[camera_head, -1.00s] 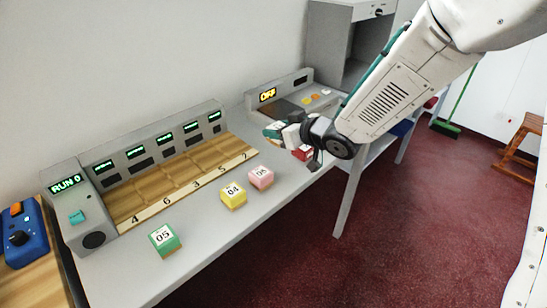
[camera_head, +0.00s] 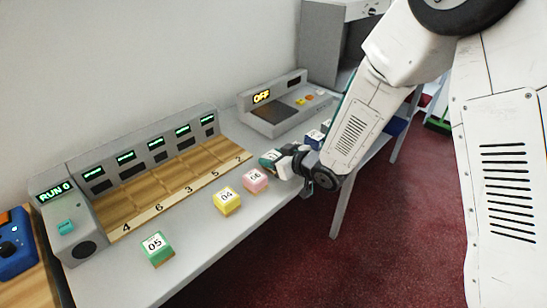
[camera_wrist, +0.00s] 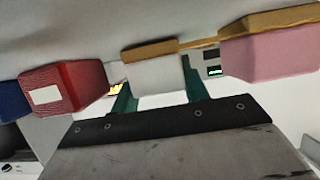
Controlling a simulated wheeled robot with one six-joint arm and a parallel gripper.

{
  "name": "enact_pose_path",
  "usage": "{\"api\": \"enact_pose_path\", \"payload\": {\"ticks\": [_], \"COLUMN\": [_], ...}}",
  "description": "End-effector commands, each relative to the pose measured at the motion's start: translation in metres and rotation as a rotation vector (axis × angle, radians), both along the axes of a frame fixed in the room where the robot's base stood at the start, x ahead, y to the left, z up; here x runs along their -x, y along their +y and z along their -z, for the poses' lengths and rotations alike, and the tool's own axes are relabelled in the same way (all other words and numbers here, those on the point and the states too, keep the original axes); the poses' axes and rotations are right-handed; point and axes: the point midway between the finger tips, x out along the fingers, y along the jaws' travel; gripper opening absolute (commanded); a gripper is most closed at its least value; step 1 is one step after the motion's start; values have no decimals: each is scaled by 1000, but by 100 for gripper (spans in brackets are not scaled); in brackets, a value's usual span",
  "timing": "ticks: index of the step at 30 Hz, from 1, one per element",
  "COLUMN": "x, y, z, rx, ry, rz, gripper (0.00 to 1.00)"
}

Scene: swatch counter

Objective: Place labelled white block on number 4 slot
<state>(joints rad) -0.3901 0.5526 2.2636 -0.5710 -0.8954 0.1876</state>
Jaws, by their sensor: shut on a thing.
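My gripper (camera_head: 273,158) is low over the counter's front part, just behind and right of the pink 06 block (camera_head: 255,181). In the wrist view my gripper (camera_wrist: 157,85) has its green fingers shut on a white block (camera_wrist: 153,74) with a wood-coloured layer on one face. In the head view the white block is mostly hidden by the gripper, with a pale labelled face partly showing. The number 4 slot (camera_head: 116,209) is the leftmost bay of the wooden tray, marked 4 on its front strip. It looks empty.
A yellow 04 block (camera_head: 227,201) and a green 05 block (camera_head: 157,248) stand along the counter front. A red block (camera_wrist: 62,88) and a blue block (camera_head: 314,138) are near the gripper. The OFF console (camera_head: 285,106) stands behind. The other tray slots look empty.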

Motion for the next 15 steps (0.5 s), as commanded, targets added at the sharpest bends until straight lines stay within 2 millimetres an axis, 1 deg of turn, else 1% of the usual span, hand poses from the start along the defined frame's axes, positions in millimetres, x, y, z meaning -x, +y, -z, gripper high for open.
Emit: {"api": "enact_pose_path", "payload": {"ticks": [5,6,8,9,15], "x": [0,0,0,0,0], "y": [0,0,0,0,0], "z": [2,3,3,3,2], "rx": [0,1,1,1,1], "ry": [1,1,1,1,1], "rz": [0,0,0,0,0], "gripper": [23,48,64,67,67]}}
